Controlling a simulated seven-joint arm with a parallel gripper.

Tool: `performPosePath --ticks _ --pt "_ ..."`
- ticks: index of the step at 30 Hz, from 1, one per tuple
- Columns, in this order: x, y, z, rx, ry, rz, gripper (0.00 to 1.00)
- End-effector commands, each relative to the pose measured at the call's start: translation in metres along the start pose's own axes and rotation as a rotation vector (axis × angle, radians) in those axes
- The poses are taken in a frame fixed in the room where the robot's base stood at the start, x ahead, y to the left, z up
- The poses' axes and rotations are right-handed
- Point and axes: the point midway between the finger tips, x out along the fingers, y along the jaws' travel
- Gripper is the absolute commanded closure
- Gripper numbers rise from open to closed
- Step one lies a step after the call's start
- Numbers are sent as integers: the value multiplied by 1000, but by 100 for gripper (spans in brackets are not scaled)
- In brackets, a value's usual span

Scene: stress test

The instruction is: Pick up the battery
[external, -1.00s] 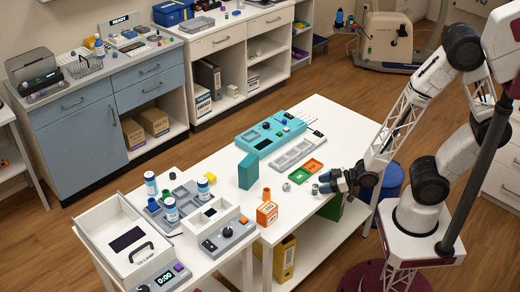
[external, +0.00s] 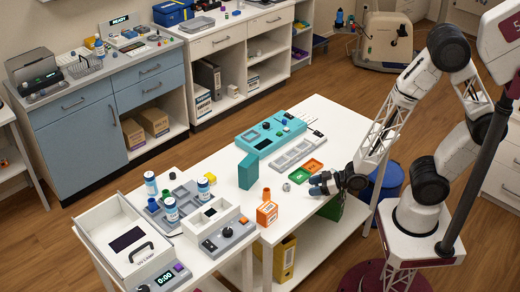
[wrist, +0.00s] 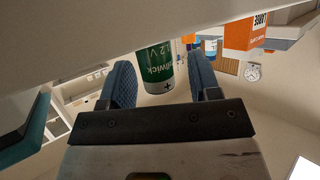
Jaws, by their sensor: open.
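In the external view my gripper (external: 317,185) is low over the right part of the white table, roughly level.
A teal block (external: 248,171) stands further left. The table's front right is clear.

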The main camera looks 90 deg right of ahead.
Motion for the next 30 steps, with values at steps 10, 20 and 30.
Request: performPosePath --ticks 10,20,30 --pt "13 0 0 0 -1 0 43" --pt "13 0 0 0 -1 0 43" --pt "13 0 0 0 -1 0 74"
